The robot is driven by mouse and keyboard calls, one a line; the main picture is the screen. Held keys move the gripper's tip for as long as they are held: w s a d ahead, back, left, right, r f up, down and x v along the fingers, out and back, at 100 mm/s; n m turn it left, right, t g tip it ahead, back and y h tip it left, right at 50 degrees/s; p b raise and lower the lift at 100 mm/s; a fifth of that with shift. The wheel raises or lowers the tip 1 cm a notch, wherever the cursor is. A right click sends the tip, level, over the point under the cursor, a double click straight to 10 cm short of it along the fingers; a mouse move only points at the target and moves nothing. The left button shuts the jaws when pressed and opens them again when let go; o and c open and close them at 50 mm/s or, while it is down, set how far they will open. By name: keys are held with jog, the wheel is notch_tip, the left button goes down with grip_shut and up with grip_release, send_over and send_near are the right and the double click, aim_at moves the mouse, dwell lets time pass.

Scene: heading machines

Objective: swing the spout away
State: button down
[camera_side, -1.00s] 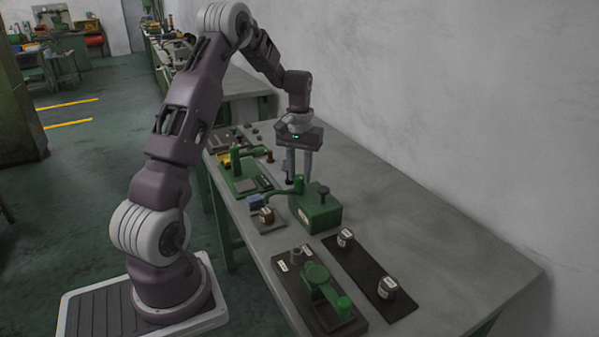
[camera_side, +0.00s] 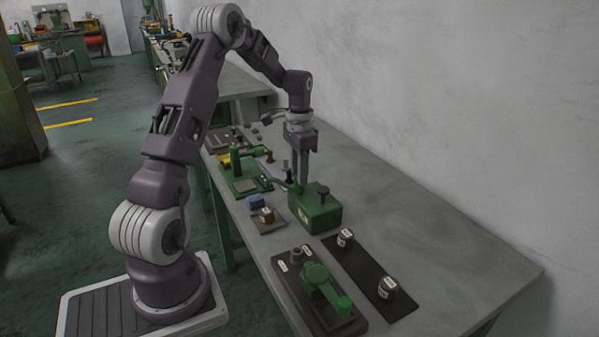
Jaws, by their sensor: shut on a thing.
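The green spout (camera_side: 284,184) is a curved arm on a green box-shaped machine (camera_side: 322,214) with a dark knob on top. The fingers partly hide the spout, so the exact grip point is hard to see.
Another green machine (camera_side: 241,178) stands behind on the left. In front are a dark plate with a green press (camera_side: 318,275) and a dark strip (camera_side: 366,268) bearing two labelled pots. The right side of the grey table (camera_side: 430,235) is clear.

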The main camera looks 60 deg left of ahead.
jog(key=m, duration=0.4)
jog(key=shift+m, duration=0.3)
jog(key=shift+r+m, duration=0.1)
jog(key=shift+m, duration=1.7)
jog(key=c, duration=1.1)
grip_release()
notch_tip(320, 180, up, 7)
jog(key=shift+f, duration=0.2)
jog(key=shift+r, duration=0.2)
jog(key=shift+d+r, duration=0.1)
